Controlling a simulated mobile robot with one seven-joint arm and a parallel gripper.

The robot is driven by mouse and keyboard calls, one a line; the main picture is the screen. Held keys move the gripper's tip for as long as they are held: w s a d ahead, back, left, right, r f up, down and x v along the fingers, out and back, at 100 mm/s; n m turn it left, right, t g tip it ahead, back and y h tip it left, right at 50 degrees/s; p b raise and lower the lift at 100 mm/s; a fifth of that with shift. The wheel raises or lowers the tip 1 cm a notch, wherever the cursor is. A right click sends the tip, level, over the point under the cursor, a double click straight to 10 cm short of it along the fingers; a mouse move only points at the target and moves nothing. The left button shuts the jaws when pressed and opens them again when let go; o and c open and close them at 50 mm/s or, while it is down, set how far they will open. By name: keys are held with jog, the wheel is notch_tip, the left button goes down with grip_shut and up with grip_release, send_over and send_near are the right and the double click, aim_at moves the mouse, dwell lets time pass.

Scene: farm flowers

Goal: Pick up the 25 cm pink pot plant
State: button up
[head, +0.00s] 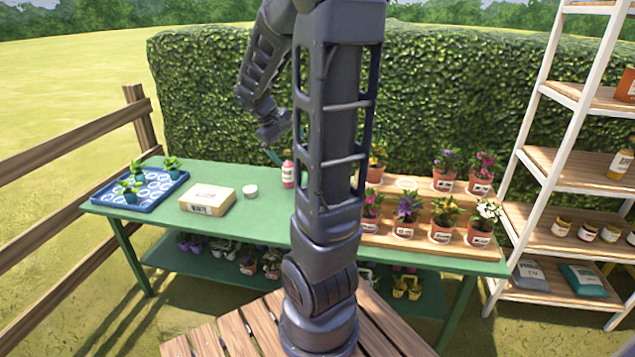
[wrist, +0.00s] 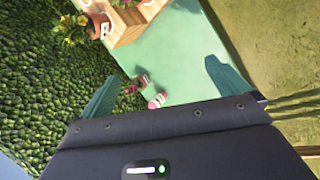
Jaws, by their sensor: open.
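Two potted plants with pink flowers show in the head view: one (head: 482,172) at the right of the stand's back row, one (head: 371,210) at the left of its front row, partly beside my arm. Both are in terracotta pots with white labels; I cannot read the sizes. My gripper (wrist: 162,88) is open and empty, its teal fingers wide apart above the table's back edge. In the wrist view a potted plant with orange-yellow flowers (wrist: 75,32) is at the upper left.
A wooden stepped stand (head: 387,242) holds several other potted plants. A pink bottle (head: 288,170) stands near my gripper. The green table (head: 250,217) also bears a blue seedling tray (head: 107,203), a box (head: 207,199) and a white jar (head: 250,191). A white shelf (head: 545,140) stands right.

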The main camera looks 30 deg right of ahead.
jog(key=w+d+f+n+h, duration=0.55)
jog(key=w+d+f, duration=0.35)
jog(key=w+f, duration=0.3)
jog(key=w+d+f+n+h, duration=0.55)
jog(key=w+d+f, duration=0.35)
jog(key=w+f, duration=0.25)
jog(key=w+f+n+t, duration=0.1)
jog(key=f+n+t, duration=0.1)
jog(key=f, duration=0.2)
jog(key=w+d+f+n+t, duration=0.1)
jog(key=w+f+n, duration=0.1)
jog(key=f, duration=0.2)
jog(key=w+f+n+t, duration=0.2)
jog(key=f+n, duration=0.1)
jog(key=f, duration=0.1)
jog(key=shift+d+f+t, duration=0.1)
jog(key=shift+d+t, duration=0.2)
jog(key=shift+d, duration=0.05)
jog(key=x, duration=1.2)
jog(key=shift+r, duration=0.2)
jog(key=c, duration=1.3)
